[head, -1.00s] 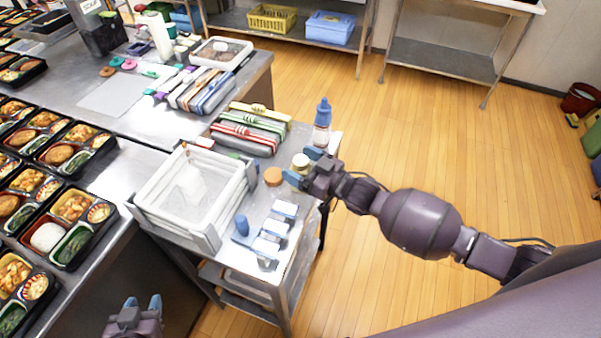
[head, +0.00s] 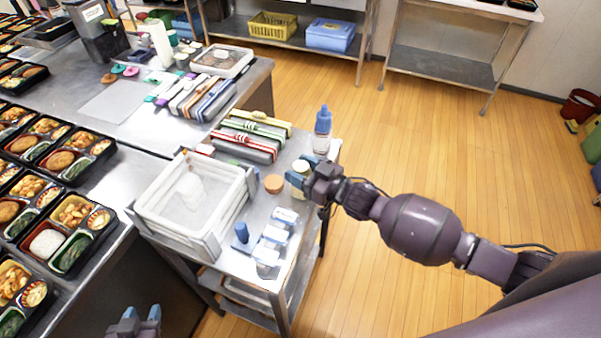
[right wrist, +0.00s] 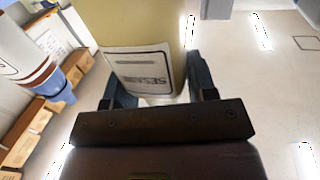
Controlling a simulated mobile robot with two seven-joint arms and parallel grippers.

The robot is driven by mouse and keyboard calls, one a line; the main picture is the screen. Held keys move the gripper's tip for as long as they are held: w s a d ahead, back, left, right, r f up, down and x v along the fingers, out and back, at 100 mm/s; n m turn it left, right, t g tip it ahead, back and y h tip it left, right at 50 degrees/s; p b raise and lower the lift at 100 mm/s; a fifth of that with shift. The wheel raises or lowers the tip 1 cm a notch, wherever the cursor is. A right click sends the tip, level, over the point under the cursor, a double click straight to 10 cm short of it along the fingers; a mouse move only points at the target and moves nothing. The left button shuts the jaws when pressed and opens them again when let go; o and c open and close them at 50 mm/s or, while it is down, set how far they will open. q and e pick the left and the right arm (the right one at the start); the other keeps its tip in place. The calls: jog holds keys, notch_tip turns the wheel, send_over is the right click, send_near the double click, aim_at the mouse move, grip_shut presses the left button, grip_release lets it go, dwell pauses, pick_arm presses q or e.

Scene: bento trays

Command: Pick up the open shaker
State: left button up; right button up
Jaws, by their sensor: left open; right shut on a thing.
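The open shaker (head: 298,167) stands on the small steel table, a pale yellow container partly hidden by my right gripper in the head view. In the right wrist view the shaker (right wrist: 142,50) shows large between the fingers, with a label reading "SESAME". My right gripper (head: 301,178) is shut on it, one blue-grey finger on each side; it also shows in the right wrist view (right wrist: 158,85). An orange-brown round lid (head: 274,184) lies on the table left of the shaker. My left gripper (head: 140,314) is open and empty at the bottom left, away from the table.
A blue-capped bottle (head: 322,130) stands just behind the shaker. Bento trays (head: 72,248) fill the left counter.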

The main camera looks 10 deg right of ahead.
notch_tip(320, 180, up, 19)
jog(key=shift+r, duration=0.2)
dwell(0.3)
jog(key=o, duration=0.4)
